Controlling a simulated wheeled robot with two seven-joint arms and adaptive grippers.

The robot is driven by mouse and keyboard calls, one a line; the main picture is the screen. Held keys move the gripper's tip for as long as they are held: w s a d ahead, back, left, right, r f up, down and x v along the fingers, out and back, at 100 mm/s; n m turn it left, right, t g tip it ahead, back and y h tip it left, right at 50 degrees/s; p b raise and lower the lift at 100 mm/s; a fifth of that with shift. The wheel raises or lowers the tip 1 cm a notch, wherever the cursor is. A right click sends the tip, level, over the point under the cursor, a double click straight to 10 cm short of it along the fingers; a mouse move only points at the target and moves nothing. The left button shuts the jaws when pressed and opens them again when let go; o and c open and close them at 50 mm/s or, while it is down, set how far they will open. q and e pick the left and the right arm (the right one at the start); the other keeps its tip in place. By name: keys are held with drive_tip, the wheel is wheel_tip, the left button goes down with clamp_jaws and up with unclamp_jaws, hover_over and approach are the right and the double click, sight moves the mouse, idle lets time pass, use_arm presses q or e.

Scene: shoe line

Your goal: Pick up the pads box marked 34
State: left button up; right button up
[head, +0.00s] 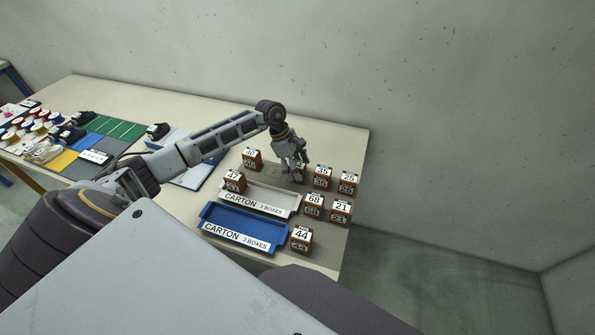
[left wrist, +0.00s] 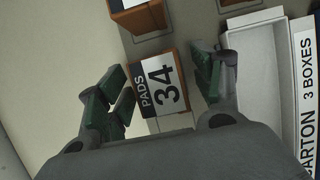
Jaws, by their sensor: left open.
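The pads box marked 34 (left wrist: 161,84) shows in the left wrist view, brown with a white label and black number. It lies between the two green-padded fingers of my left gripper (left wrist: 165,92), with a gap on each side. In the head view my left gripper (head: 294,172) points down over the back row of boxes and largely hides the box beneath it. The left gripper is open. I do not see my right gripper.
Other numbered boxes stand close by: 40 (head: 251,159), 47 (head: 234,182), 68 (head: 313,206), 21 (head: 340,212), 25 (head: 347,183) and 44 (head: 301,239). A white carton tray (head: 262,202) and a blue carton tray (head: 243,239) lie in front.

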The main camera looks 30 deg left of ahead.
sight(298, 163)
use_arm(q)
drive_tip(key=shift+c, duration=0.3)
use_arm(e)
drive_tip(key=shift+w, duration=0.35)
use_arm(q)
drive_tip(key=c, duration=1.1)
drive_tip(key=shift+o, duration=0.2)
drive_tip(key=shift+r, duration=0.85)
wheel_tip(298, 163, up, 7)
drive_tip(key=shift+f+b, duration=0.1)
drive_tip(key=shift+b, duration=0.5)
drive_tip(key=shift+r, duration=0.8)
use_arm(e)
drive_tip(key=shift+w+d+f, duration=0.3)
drive_tip(key=shift+d+f, duration=0.3)
drive_tip(key=shift+d, duration=0.05)
drive_tip(key=shift+w, duration=0.15)
